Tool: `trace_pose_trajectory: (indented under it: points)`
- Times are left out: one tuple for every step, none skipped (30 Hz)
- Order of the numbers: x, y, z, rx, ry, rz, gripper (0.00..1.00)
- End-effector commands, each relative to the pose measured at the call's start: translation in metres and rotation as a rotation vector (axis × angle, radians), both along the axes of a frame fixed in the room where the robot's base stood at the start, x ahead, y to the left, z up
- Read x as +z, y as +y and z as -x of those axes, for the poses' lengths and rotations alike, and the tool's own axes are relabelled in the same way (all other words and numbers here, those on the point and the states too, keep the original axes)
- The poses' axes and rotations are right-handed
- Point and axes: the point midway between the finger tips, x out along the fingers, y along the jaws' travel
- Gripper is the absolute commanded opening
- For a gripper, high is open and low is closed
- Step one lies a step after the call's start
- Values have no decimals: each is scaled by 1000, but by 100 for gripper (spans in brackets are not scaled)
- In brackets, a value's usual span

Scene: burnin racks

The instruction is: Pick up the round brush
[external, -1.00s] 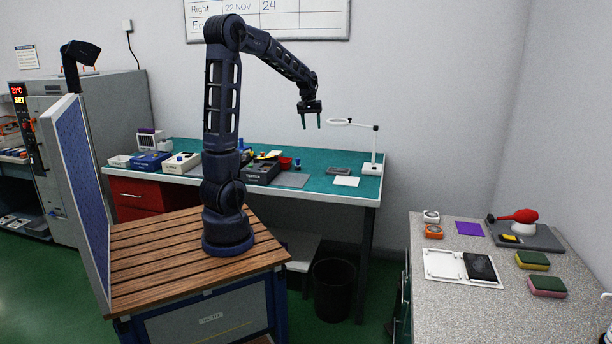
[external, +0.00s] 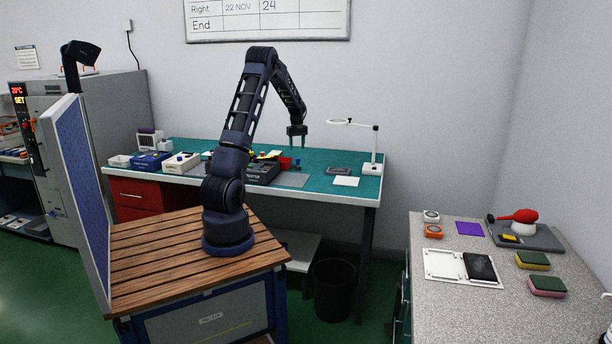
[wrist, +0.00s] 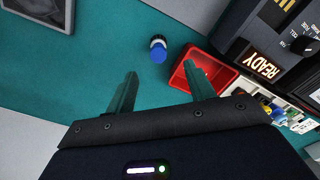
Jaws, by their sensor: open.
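A small round blue item with a white and dark band, which looks like the round brush (wrist: 158,49), stands on the green mat beside a red tray. In the wrist view my gripper (wrist: 160,70) is open and empty, with the brush just beyond the gap between the fingertips, not touching either. The brush's lower part is mostly hidden from above.
The red tray (wrist: 176,79) sits close to the right finger. A dark tester (wrist: 254,42) with a READY display is beyond it. A grey tray (wrist: 66,18) lies at upper left. A ring-lamp magnifier (external: 376,150) stands to the right. Bare mat lies left of the brush.

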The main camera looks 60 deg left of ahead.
Motion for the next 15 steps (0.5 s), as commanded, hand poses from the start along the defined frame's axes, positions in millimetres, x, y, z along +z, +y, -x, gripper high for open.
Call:
trace_pose_trajectory:
  points:
    - [-3, 0, 0, 1, 1, 1, 54]
    - [-6, 0, 0, 1, 1, 1, 54]
    - [-9, 0, 0, 1, 2, 1, 54]
    - [-13, 0, 0, 0, 2, 1, 54]
    - [-17, 0, 0, 0, 2, 2, 54]
    - [-22, 0, 0, 0, 3, 3, 54]
    - [-26, 0, 0, -1, 3, 3, 54]
    - [-31, -1, 0, -1, 2, 2, 54]
    - [-37, -1, 0, -2, 2, 2, 54]
    - [-41, -1, 0, -2, 3, 2, 54]
    - [-45, -1, 0, -2, 3, 3, 54]
    - [-49, 0, 0, -2, 2, 2, 54]
    - [-52, 0, 0, -2, 1, 1, 54]
    - [-53, 0, 0, -2, 1, 0, 54]
    - [-55, 0, -1, -2, 1, 0, 54]
